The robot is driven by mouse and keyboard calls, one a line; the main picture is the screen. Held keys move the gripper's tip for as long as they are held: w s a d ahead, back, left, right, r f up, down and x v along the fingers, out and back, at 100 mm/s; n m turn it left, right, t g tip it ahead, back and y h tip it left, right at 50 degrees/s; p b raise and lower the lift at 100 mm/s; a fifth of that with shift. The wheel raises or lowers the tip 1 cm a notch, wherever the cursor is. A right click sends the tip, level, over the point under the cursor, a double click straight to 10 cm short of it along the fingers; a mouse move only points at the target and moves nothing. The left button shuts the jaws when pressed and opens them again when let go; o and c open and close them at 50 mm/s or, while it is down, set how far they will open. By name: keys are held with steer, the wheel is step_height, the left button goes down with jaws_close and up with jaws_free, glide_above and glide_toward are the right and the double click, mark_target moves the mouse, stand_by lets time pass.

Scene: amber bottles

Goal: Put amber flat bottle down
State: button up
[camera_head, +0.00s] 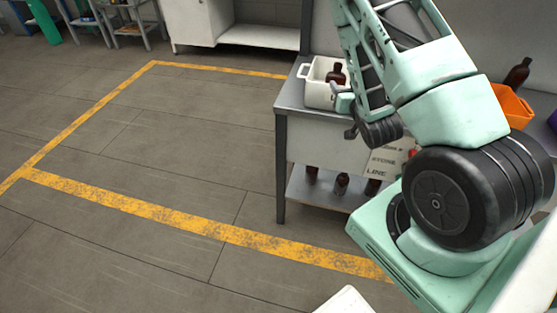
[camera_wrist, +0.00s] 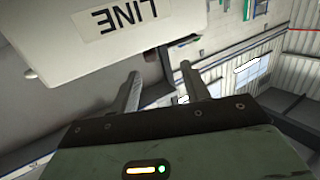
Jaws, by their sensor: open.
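My gripper (camera_wrist: 160,88) is open in the wrist view, its two fingers apart with no bottle between them. In the head view my arm hides much of the table's front, and the fingers cannot be made out clearly. An amber bottle (camera_head: 336,74) stands upright in a white bin (camera_head: 318,94) at the table's left end, just left of my arm. Another amber bottle (camera_head: 518,73) leans at the right, by an orange bin (camera_head: 513,106). Several amber bottles (camera_head: 342,184) are on the lower shelf. I cannot tell which one is the flat bottle.
The grey table (camera_head: 291,99) has a lower shelf (camera_head: 318,197). A pale box-like thing (camera_wrist: 60,45) lettered "LINE" fills the upper left of the wrist view, close beyond the fingers. Yellow floor lines (camera_head: 170,213) cross open floor at left. A white cabinet (camera_head: 190,22) stands behind.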

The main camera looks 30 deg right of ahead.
steer(key=w+a+g+y, duration=0.3)
steer(key=w+a+y, duration=0.15)
steer(key=a, duration=0.75)
steer(key=s+a+n+g+y, duration=0.2)
steer(key=a+n+g+y, duration=0.15)
steer(key=a, duration=1.05)
steer(key=s+a+r+n+g+y, duration=0.1)
steer(key=s+a+r+n+g, duration=0.2)
steer(key=s+a, duration=0.45)
steer(key=s+a+r+n+g, duration=0.3)
steer(key=s, duration=0.6)
steer(key=s+a+r+n+g+h, duration=0.1)
steer(key=s+a+r+n+g, duration=0.2)
steer(key=s, duration=0.6)
steer(key=shift+a+r, duration=0.2)
steer(key=shift+a, duration=0.5)
